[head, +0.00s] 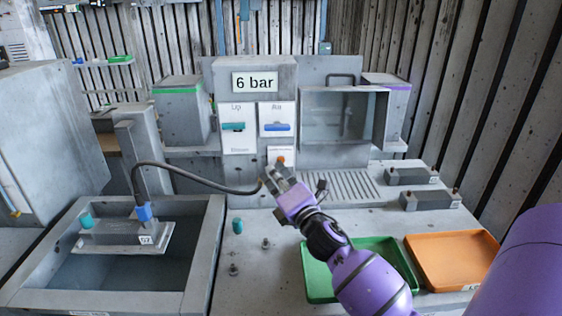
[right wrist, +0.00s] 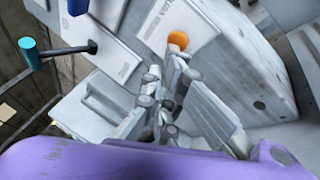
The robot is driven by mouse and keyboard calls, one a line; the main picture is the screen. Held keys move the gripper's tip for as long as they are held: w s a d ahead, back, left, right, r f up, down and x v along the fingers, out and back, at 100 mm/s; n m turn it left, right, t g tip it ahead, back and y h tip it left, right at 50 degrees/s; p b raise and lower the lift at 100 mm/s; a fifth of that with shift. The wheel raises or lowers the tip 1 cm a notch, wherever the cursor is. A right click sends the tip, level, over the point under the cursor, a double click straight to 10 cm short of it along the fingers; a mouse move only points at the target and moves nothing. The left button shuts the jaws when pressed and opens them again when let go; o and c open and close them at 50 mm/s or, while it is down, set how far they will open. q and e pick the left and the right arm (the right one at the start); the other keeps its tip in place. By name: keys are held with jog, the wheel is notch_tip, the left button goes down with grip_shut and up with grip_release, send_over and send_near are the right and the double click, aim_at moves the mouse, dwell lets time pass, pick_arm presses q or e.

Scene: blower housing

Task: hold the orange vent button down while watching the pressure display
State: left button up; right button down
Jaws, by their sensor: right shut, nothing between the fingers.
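The orange vent button (head: 281,160) sits on a small white plate low on the grey panel. It also shows in the right wrist view (right wrist: 178,40). The pressure display (head: 254,82) above it reads "6 bar". My right gripper (head: 271,178) is shut and empty, its fingertips right at the button in the head view. In the right wrist view the fingertips (right wrist: 168,68) reach the button's lower edge. I cannot tell whether they touch it or whether it is pressed in. My left gripper is out of view.
A teal lever (head: 233,127) and a blue lever (head: 277,127) sit above the button. A black hose (head: 200,171) runs from the sink (head: 213,240) at left. A green tray (head: 321,288) and an orange tray (head: 452,260) lie at the front right.

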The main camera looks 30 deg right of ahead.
jog(key=shift+w+d, duration=0.2)
jog(key=shift+w, duration=0.15)
dwell(0.7)
jog(key=shift+s, duration=0.1)
dwell(2.8)
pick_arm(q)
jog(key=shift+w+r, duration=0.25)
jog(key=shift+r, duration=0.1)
pick_arm(e)
jog(key=shift+s+a, duration=0.45)
jog(key=shift+s, duration=0.15)
jog(key=shift+s, duration=0.1)
